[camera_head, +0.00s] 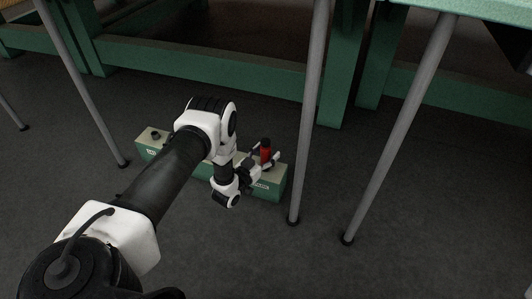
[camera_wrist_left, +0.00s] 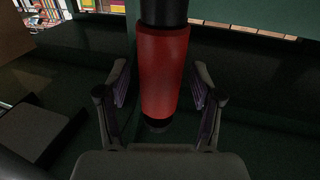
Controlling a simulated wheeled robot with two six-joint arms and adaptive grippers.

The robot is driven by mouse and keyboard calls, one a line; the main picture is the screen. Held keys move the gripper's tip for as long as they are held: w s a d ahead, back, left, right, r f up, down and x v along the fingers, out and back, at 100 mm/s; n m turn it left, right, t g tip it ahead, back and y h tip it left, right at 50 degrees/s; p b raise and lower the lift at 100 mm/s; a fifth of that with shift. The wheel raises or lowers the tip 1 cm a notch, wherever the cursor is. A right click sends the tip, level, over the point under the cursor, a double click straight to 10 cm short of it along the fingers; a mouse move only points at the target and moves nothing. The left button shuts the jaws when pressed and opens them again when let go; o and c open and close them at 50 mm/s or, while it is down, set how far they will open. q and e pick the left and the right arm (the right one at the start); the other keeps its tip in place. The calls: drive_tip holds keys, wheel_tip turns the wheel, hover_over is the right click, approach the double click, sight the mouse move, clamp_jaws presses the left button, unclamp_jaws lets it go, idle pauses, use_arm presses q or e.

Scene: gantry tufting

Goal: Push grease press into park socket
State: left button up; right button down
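The grease press, a red cylinder with a black top (camera_head: 266,152), stands upright at the right end of a low green box with a pale top. My left gripper (camera_head: 263,162) is at the press, low over the box. In the left wrist view the red body (camera_wrist_left: 164,75) is between my two fingers, with a narrow gap on each side, so the gripper is open around it. A black round fitting (camera_head: 156,135) sits at the box's left end; I cannot tell whether it is the park socket. The base of the press is partly hidden. My right gripper is not in view.
The green box (camera_head: 281,186) stands on the dark floor, with small pale labels on its front. A thin grey leg (camera_head: 309,120) rises close to its right end, another (camera_head: 400,130) farther right. Green beams (camera_head: 200,62) run behind. My left arm covers the box's middle.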

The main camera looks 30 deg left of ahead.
use_arm(q)
drive_tip(key=shift+s, duration=0.1)
drive_tip(key=s, duration=1.2)
drive_tip(key=shift+a, duration=0.15)
drive_tip(key=shift+w, duration=0.1)
